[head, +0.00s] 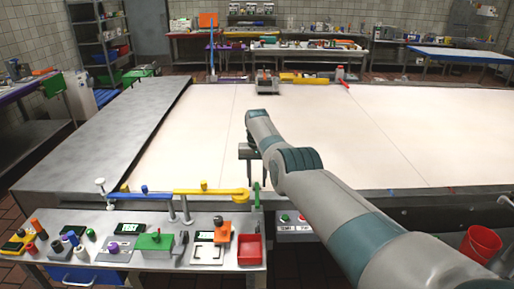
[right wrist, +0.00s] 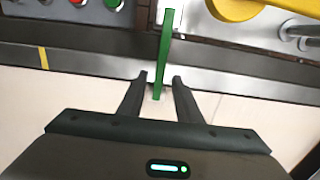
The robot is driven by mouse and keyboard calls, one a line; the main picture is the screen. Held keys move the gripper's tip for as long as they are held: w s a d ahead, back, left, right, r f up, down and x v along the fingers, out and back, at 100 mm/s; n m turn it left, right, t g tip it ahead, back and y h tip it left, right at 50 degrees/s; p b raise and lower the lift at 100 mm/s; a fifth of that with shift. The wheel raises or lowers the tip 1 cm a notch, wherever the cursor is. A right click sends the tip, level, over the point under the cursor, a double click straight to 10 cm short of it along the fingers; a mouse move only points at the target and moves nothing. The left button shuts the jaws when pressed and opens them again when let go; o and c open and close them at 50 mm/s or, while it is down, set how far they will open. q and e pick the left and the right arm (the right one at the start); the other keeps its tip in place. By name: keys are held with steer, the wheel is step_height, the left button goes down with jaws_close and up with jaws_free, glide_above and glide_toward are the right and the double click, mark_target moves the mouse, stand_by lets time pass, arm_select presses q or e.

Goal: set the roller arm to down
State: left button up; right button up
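A narrow green lever (head: 257,195) stands at the near edge of the white conveyor belt, by the right end of a yellow bar. No part is labelled as the roller arm; I cannot tell whether this lever is it. My right gripper (head: 248,153) hangs over the belt, beyond the lever in the head view. In the right wrist view the right gripper (right wrist: 157,84) is open, its two dark fingers apart. The green lever (right wrist: 166,45) reaches toward the gap between them, with clear space on both sides. I cannot tell its depth. My left gripper is not in view.
A blue and yellow jointed bar (head: 208,192) on posts runs along the belt's near edge. A metal bench (head: 200,257) holds a red tray (head: 250,249), a green box (head: 155,242) and several small items. Green and red buttons (head: 292,218) sit below the edge. The belt is mostly clear.

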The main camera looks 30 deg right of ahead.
mark_target(257, 189)
step_height(257, 189, up, 13)
steer(key=b, duration=0.3)
steer(key=shift+w+d, duration=0.15)
steer(key=shift+w, duration=0.1)
steer(key=shift+r, duration=0.1)
